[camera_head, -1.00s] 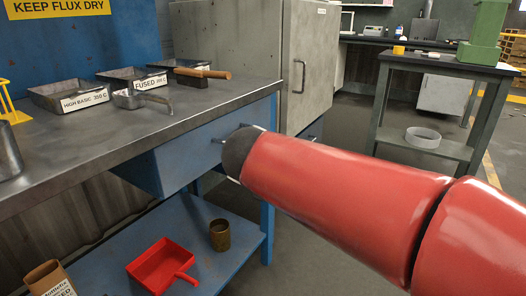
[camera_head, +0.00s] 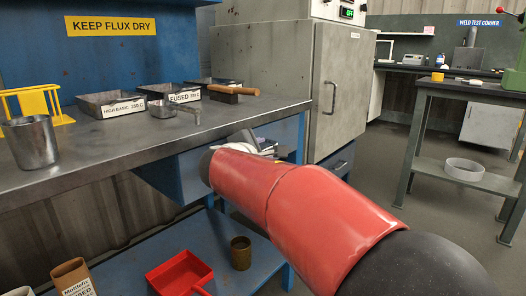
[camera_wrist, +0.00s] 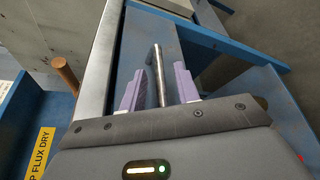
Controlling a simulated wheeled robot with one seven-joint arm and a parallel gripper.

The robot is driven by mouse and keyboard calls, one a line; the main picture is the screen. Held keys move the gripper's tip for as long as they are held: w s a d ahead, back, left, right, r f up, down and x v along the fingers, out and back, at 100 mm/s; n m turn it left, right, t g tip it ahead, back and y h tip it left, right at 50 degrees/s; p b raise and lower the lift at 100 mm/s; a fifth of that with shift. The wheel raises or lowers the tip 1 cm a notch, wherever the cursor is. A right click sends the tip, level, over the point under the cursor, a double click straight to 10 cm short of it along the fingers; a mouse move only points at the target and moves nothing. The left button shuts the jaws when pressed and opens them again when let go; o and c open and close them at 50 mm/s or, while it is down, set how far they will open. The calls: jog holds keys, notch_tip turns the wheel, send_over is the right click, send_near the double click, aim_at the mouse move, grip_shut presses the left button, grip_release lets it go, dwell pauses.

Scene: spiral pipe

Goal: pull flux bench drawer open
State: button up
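The blue drawer (camera_head: 186,178) hangs under the right part of the steel-topped bench, and my red arm covers part of its front. In the wrist view its blue face (camera_wrist: 150,28) carries a bare metal bar handle (camera_wrist: 158,76). My gripper (camera_wrist: 160,68) is open, with its two purple fingers on either side of the handle. A gap shows between the handle and each finger. In the head view my gripper is mostly hidden behind my arm. I cannot tell whether the drawer stands slightly out.
The flux bench top (camera_head: 105,150) holds labelled trays (camera_head: 112,104), a brush (camera_head: 234,92) and a metal cup (camera_head: 32,142). A red dustpan (camera_head: 180,274) and brown cup (camera_head: 241,253) sit on the lower shelf. A grey cabinet (camera_head: 340,90) stands right of the bench.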

jog(key=shift+w+d+f, duration=0.1)
jog(key=shift+w, duration=0.1)
jog(key=shift+c, duration=0.4)
grip_shut()
